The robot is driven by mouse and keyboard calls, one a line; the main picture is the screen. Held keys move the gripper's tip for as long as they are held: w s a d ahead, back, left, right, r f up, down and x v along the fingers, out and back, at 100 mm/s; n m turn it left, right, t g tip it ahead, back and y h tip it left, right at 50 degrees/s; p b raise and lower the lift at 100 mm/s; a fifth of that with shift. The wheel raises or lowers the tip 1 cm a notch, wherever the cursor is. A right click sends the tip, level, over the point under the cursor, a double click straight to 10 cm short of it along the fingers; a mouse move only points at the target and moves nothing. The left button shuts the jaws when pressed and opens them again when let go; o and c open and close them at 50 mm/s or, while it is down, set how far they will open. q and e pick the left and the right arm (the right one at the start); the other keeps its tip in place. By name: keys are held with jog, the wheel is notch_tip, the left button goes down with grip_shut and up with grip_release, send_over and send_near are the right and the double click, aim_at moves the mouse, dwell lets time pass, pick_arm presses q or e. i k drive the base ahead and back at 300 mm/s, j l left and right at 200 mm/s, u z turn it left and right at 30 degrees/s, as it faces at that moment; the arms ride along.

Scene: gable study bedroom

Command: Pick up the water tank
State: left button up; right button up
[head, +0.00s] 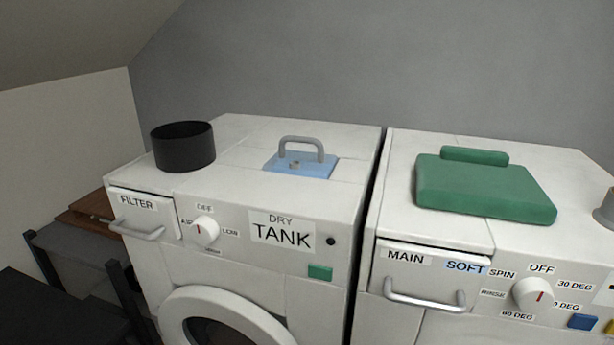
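A light blue flat panel (318,166) with a raised grey arched handle (301,141) is set in the top of the left white machine (236,127); it looks like the water tank. A small beige knob or cap (294,164) sits on the panel, by the handle. The machine's front bears the label "DRY TANK" (282,231). I cannot see how deep the tank goes below the top. Neither of my grippers is in view, and nothing is touching the handle.
A black open cylinder (184,148) stands on the left machine, left of the tank. A green padded block (484,188) lies on the right machine (403,147). A grey object (605,210) is cut off at the right edge. A narrow gap separates the machines.

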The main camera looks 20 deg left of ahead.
aim_at(320, 165)
jog(key=i+l, duration=0.1)
jog(key=l, duration=0.25)
jog(key=i+l+u, duration=0.1)
jog(key=l, duration=0.25)
jog(key=i+l, duration=0.15)
jog(key=l, duration=0.25)
jog(key=i+l, duration=0.1)
jog(key=l, duration=0.25)
jog(key=i+u, duration=0.05)
